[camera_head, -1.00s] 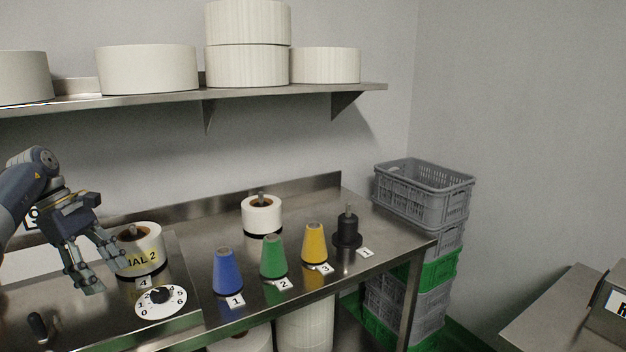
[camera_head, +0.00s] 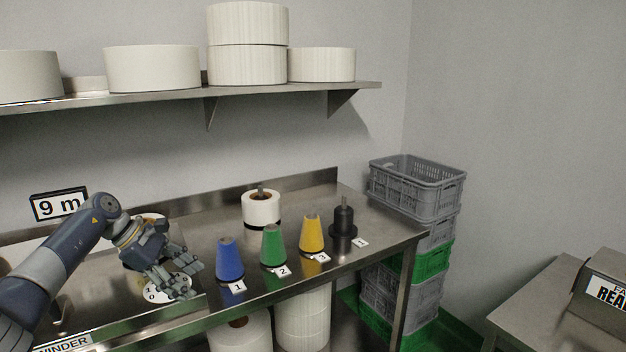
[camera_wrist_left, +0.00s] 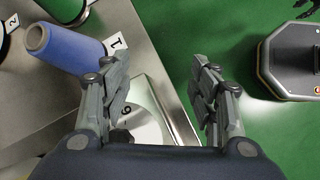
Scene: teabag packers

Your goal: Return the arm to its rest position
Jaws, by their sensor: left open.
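My left gripper (camera_head: 182,280) is open and empty in the head view. It hangs over the front of the steel bench, in front of the numbered dial (camera_head: 152,294), which it partly covers. In the left wrist view my left gripper (camera_wrist_left: 165,100) shows two spread fingers with nothing between them. The dial (camera_wrist_left: 143,126) lies below them, near the bench's edge, with green floor beyond. A blue cone (camera_wrist_left: 68,48) stands close by, and the blue cone (camera_head: 230,260) is right of the gripper in the head view. My right gripper is not in view.
A green cone (camera_head: 273,247), a yellow cone (camera_head: 311,235) and a black spindle (camera_head: 343,218) stand along the bench. A white roll (camera_head: 261,208) sits behind them. Stacked crates (camera_head: 415,188) stand at the bench's right end. A shelf (camera_head: 250,93) with large rolls hangs above.

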